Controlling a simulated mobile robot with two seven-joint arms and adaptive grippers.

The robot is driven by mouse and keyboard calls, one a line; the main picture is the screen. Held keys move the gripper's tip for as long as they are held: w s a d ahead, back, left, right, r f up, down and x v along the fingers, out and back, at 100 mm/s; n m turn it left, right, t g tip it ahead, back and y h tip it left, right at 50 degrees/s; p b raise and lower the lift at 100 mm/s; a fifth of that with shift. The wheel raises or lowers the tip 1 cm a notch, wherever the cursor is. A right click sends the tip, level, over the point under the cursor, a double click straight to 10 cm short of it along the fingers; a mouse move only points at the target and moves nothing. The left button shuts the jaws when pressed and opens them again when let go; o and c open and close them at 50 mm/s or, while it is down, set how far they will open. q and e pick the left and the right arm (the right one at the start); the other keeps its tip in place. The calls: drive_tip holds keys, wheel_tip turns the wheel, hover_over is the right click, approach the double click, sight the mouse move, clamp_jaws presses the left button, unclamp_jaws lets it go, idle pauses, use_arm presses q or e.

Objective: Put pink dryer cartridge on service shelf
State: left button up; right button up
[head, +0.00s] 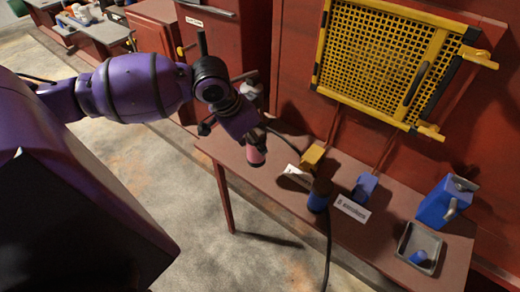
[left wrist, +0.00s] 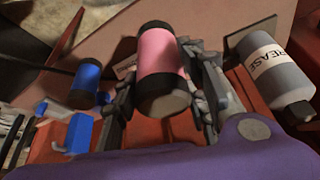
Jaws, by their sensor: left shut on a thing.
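The pink dryer cartridge (head: 256,156), with dark end caps, is held above the left end of a brown bench-like shelf (head: 380,218). I cannot tell from a label whether this is the service shelf. My left gripper (head: 250,142) is shut on the cartridge. In the left wrist view the cartridge (left wrist: 160,52) sits between the two fingers, one on each side, with its dark cap toward the camera. The gap between cartridge and shelf is hard to judge. My right gripper is not in view.
A blue cartridge (head: 318,197) stands near the shelf's front edge, by label cards (head: 352,208). A grease bottle (left wrist: 268,72) is close beside the gripper.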

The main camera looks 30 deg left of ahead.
use_arm(q)
drive_tip(key=w+f, duration=0.1)
drive_tip(key=f, duration=0.1)
drive_tip(key=w+a+f, duration=0.1)
drive_tip(key=f, duration=0.2)
drive_tip(key=w+f, duration=0.1)
drive_tip(key=f, duration=0.2)
drive_tip(key=shift+w+a+b, duration=0.2)
drive_tip(key=shift+a+b, duration=0.1)
drive_tip(key=shift+b, duration=0.05)
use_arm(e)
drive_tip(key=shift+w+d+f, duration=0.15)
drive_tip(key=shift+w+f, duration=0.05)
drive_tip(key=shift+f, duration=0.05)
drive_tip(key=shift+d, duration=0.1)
use_arm(q)
drive_tip(key=o, duration=1.4)
drive_tip(key=shift+f, duration=0.15)
drive_tip(key=shift+c, duration=0.2)
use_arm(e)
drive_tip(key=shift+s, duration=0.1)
